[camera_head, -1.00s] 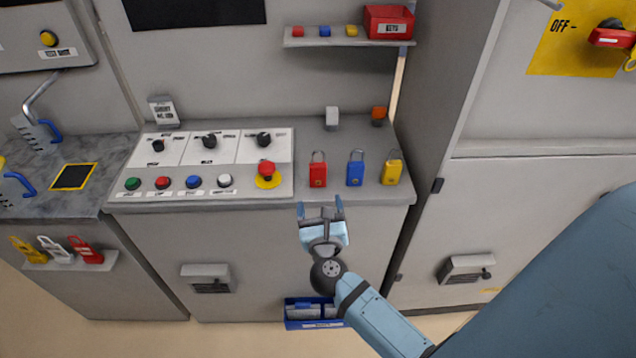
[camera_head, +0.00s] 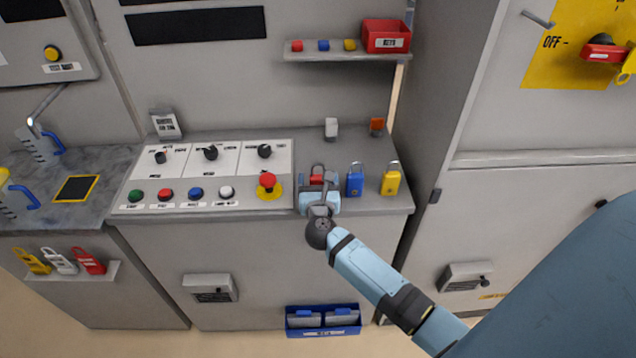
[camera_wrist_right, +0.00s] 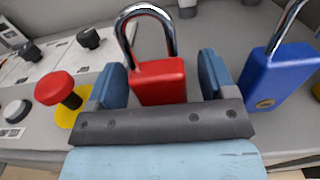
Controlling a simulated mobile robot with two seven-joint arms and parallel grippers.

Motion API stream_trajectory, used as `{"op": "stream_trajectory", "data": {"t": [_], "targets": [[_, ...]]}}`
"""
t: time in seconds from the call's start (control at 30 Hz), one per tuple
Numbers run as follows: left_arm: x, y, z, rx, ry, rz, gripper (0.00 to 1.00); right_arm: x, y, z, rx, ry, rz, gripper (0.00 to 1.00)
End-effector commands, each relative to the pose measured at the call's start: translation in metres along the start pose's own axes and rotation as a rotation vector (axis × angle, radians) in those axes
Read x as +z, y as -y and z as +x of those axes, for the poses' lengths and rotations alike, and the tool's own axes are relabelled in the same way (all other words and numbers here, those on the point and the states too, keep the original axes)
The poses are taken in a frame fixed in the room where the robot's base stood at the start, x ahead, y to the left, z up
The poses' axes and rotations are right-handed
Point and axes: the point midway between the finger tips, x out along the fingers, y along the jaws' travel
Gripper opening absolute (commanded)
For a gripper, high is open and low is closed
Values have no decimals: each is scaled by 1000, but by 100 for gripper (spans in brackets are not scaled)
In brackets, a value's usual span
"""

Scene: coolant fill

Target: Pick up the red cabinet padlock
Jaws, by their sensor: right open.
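The red padlock (camera_head: 317,172) stands upright on the console ledge, left of the blue padlock. In the head view my right gripper (camera_head: 318,182) is in front of it and hides its lower part. In the right wrist view the red padlock (camera_wrist_right: 160,80) sits between the two blue fingers of my open right gripper (camera_wrist_right: 162,85), with its steel shackle up. A small gap shows beside the right finger; contact at the left finger is hard to tell. My left gripper is not in view.
The blue padlock (camera_head: 355,180) stands close on the right, with the yellow padlock (camera_head: 391,179) beyond it. The red emergency button (camera_head: 267,181) is close on the left. A shelf (camera_head: 330,55) with a red box (camera_head: 386,37) hangs above. A blue bin (camera_head: 323,330) is below.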

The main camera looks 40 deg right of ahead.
Motion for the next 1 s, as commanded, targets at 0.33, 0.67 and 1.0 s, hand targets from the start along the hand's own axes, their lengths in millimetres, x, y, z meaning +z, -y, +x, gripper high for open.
{"op": "stream_trajectory", "data": {"t": [0.33, 0.67, 1.0], "targets": [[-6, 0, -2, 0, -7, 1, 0, -1, 0, 14, 0, -1, -1, 77], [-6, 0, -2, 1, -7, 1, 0, 0, 0, 14, 0, -1, -1, 21], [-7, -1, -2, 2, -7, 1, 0, 6, 0, 14, -1, 0, 2, 21]]}}
